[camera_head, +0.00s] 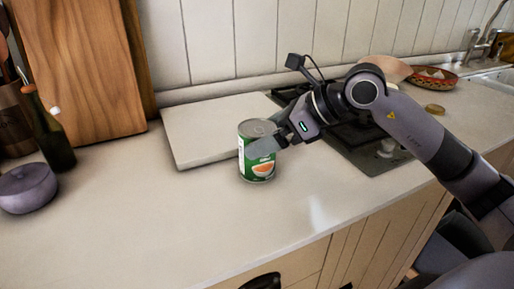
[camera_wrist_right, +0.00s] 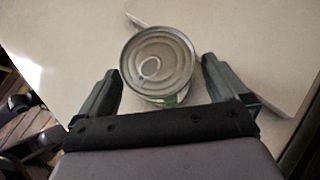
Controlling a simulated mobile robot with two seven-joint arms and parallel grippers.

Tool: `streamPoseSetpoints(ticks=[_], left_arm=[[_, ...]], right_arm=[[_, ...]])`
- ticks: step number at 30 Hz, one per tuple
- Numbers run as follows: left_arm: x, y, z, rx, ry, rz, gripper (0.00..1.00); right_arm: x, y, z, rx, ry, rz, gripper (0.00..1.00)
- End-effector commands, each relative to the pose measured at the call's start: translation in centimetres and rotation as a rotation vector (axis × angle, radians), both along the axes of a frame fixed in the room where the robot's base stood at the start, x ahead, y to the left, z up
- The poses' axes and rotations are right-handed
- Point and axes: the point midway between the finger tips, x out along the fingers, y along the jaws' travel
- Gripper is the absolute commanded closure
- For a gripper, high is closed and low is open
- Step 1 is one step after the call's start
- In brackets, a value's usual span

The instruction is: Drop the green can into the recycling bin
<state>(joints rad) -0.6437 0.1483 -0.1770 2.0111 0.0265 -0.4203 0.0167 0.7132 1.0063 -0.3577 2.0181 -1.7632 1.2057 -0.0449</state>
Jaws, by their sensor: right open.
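The green can (camera_head: 257,160) stands upright on the counter near a white board, with an orange fruit picture on its label. In the right wrist view its silver lid with a pull ring (camera_wrist_right: 157,63) lies between and a little beyond the fingers. My right gripper (camera_head: 268,140) is at the can's upper part, coming from the right. In the wrist view the right gripper (camera_wrist_right: 160,88) is open, one finger on each side of the can, with gaps visible. My left gripper does not show. No recycling bin is identifiable in view.
A white board (camera_head: 205,130) lies just behind the can. A wooden board (camera_head: 80,65), a dark bottle (camera_head: 50,135) and a purple pot (camera_head: 27,186) stand at left. A dark cooktop (camera_head: 372,152) lies at right. The front counter (camera_head: 150,230) is clear.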

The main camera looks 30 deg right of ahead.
Motion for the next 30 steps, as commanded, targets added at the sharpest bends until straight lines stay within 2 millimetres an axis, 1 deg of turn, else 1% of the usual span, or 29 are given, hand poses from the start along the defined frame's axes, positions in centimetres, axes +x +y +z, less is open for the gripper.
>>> streamPoseSetpoints(ticks=[1,6,14,15,17,18,19,26,30], left_arm=[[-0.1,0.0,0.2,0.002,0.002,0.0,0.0],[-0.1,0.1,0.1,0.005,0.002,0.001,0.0],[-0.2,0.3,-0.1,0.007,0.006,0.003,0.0],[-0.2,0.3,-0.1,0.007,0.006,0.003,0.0],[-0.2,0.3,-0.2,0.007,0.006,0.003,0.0],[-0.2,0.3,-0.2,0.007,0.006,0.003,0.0],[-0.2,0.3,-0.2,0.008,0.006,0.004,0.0],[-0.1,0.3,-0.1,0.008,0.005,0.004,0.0],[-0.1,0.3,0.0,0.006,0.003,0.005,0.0]], right_arm=[[0.4,0.6,-0.4,0.003,0.003,0.003,0.0],[1.4,1.4,-1.4,0.003,0.001,0.0,0.0],[1.5,1.4,-1.6,0.002,0.0,0.0,0.0],[1.5,1.4,-1.6,0.002,0.0,0.0,0.13],[1.5,1.4,-1.6,0.002,0.0,0.0,0.33],[1.5,1.4,-1.6,0.002,0.0,0.0,0.46],[1.5,1.4,-1.6,0.002,0.0,0.0,0.47],[1.5,1.4,-1.5,0.001,-0.001,0.0,0.47],[1.5,1.4,-1.2,0.002,-0.002,0.0,0.47]])
